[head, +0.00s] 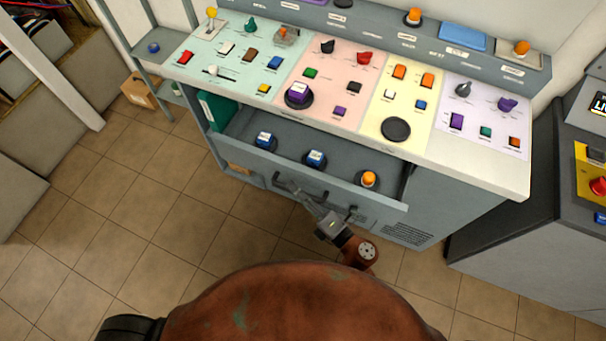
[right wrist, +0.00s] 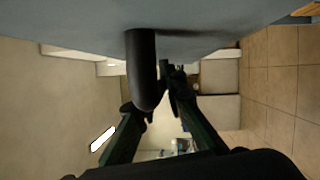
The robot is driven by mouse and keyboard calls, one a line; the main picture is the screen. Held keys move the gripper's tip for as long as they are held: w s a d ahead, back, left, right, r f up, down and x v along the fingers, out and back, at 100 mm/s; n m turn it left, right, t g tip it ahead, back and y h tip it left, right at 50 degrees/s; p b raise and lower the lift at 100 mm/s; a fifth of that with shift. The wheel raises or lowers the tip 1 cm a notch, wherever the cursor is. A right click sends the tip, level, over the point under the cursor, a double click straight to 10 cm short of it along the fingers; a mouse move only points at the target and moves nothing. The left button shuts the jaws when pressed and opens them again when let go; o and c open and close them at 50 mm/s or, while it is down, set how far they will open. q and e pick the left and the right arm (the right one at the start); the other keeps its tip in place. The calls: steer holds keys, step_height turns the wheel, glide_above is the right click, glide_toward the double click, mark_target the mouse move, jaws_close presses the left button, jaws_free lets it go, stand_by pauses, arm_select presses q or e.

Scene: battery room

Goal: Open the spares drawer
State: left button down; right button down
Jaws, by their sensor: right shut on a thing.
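The spares drawer (head: 340,188) is the grey drawer under the control desk, and it stands pulled out with its inside showing. Two blue-and-white pieces (head: 316,159) and an orange-topped piece (head: 369,179) sit in it. My right gripper (head: 293,187) is at the drawer's front, shut on its dark handle. In the right wrist view the handle (right wrist: 143,75) stands out from the grey drawer front (right wrist: 205,22), with my right gripper's dark fingers (right wrist: 160,100) about its end. The exact contact is partly hidden. My left gripper is not in view.
The desk top (head: 450,158) above carries several coloured buttons and knobs on coloured panels. A grey cabinet with a red button (head: 598,186) stands at the right. A cardboard box (head: 140,91) sits at the left. The tiled floor (head: 150,220) before the desk is clear.

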steer(key=shift+s+a, duration=0.25)
steer(key=shift+s, duration=0.45)
steer(key=shift+s+a, duration=0.2)
steer(key=shift+s, duration=0.5)
steer(key=c, duration=2)
jaws_free()
steer(key=shift+o, duration=0.2)
steer(key=v, duration=1.2)
steer(key=shift+f, duration=0.1)
